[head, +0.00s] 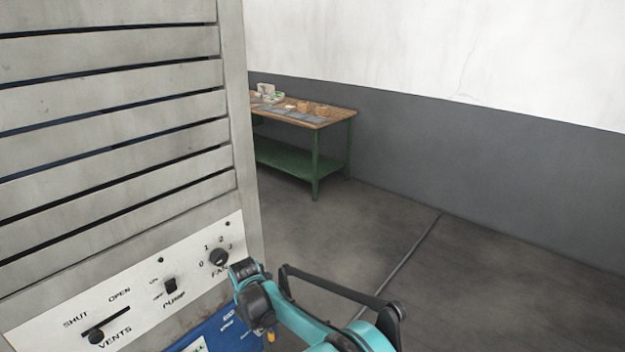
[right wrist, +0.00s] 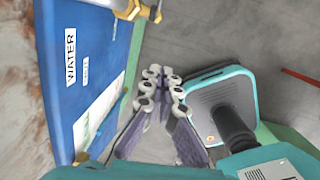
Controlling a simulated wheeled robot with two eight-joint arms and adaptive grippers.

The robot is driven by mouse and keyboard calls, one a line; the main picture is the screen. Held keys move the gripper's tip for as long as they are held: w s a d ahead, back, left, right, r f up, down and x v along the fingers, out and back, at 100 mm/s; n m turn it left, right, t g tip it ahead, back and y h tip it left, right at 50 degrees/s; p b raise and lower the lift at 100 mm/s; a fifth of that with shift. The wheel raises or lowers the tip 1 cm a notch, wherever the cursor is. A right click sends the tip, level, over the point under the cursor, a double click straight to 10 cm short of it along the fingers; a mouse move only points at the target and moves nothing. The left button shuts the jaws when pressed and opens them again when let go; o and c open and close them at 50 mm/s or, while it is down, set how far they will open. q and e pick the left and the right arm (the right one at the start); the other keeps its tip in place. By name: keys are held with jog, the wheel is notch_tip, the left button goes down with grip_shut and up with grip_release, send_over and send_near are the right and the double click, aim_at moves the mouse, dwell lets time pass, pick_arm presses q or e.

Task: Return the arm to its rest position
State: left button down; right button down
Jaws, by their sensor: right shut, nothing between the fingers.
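My right arm comes in at the bottom of the head view, teal and black, in front of the lower right corner of a louvred grey cabinet (head: 110,130). In the right wrist view my right gripper (right wrist: 162,84) has its grey fingers together at the tips, with nothing between them. It is beside a blue panel (right wrist: 100,70) labelled WATER and apart from it, over the grey floor. My left gripper is in neither view.
A white control plate (head: 130,275) on the cabinet carries a vents lever (head: 95,336), a pump switch (head: 171,286) and a fan knob (head: 219,257). Brass fittings (right wrist: 145,10) stick out by the blue panel. A green-legged workbench (head: 318,122) stands by the wall. The floor at right is clear.

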jog(key=s+d+r+m+t, duration=0.1)
jog(key=s+d+r+m, duration=0.3)
jog(key=d+r+m, duration=0.55)
jog(key=s+d+r+m+t, duration=0.2)
jog(key=s+d+r+m, duration=0.3)
jog(key=d, duration=0.7)
jog(key=s+d+m+t, duration=0.2)
jog(key=s+d+m, duration=1.2)
jog(key=shift+s+t, duration=0.3)
jog(key=shift+t, duration=0.1)
dwell(4.0)
